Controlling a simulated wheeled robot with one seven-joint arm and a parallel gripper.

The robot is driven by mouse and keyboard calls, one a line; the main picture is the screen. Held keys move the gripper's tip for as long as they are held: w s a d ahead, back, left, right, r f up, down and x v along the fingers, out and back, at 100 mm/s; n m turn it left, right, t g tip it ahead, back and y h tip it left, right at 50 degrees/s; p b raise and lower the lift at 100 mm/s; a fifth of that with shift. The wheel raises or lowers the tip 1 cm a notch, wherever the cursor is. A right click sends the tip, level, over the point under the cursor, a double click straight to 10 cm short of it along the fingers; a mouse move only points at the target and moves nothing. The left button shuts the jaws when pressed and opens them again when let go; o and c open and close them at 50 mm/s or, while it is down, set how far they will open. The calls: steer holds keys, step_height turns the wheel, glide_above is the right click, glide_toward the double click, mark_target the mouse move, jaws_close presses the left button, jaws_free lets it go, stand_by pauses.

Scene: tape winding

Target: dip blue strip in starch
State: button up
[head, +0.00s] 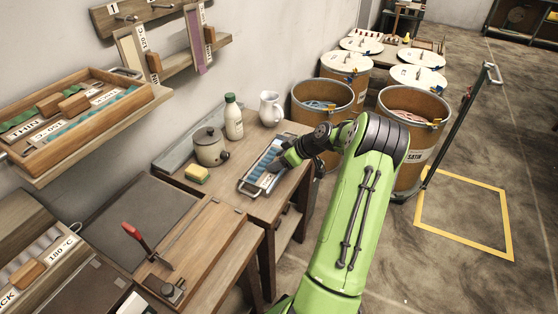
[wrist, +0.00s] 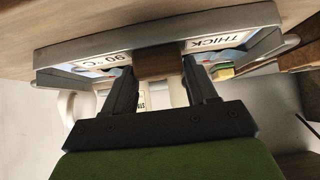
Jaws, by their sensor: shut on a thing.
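A grey-rimmed tray (head: 250,187) with blue material (head: 268,158) in it is at the worktable's right end. In the wrist view the tray (wrist: 70,52) shows labels "THICK" and "90 °C", with bits of blue beside them. My gripper (head: 285,160) reaches in from the right. In the wrist view my gripper (wrist: 160,75) is shut on a brown wooden block (wrist: 160,62) at the tray's middle. The blue strip's exact outline is partly hidden.
A grey lidded pot (head: 210,148), a white pitcher (head: 270,108) and a yellow-green sponge (head: 197,173) stand near the tray. A red-handled tool (head: 145,243) is on the left bench. Large drums (head: 322,100) stand beyond the table's right end.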

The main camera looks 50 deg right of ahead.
steer(key=shift+r+p, duration=1.6)
steer(key=shift+r, duration=1.15)
step_height(320, 180, up, 5)
steer(key=p, duration=0.3)
steer(key=shift+a, duration=0.15)
